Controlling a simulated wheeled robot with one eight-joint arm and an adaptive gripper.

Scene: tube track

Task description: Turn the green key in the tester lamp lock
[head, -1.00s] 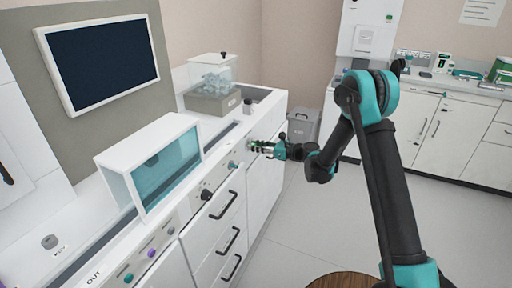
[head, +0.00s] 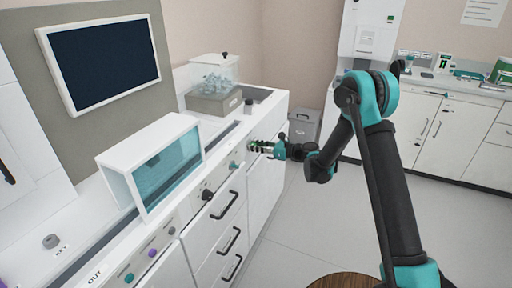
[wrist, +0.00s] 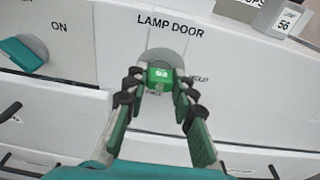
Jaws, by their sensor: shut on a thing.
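The green key (wrist: 160,76) is in the wrist view, with small white marks on its face. It sits in front of the round grey lock (wrist: 165,56) under the words LAMP DOOR on the white panel. My gripper (wrist: 158,86) is shut on the key, one finger on each side. In the head view my gripper (head: 264,147) is against the front of the white counter, right of a teal knob. The key is too small to make out there. The fingers and key hide part of the lock and some panel lettering.
A teal knob (wrist: 24,54) with an ON mark is at the left of the panel. Drawers with dark handles (head: 228,205) lie below. A glass-fronted box (head: 150,165) stands on the counter. The floor to the right is clear.

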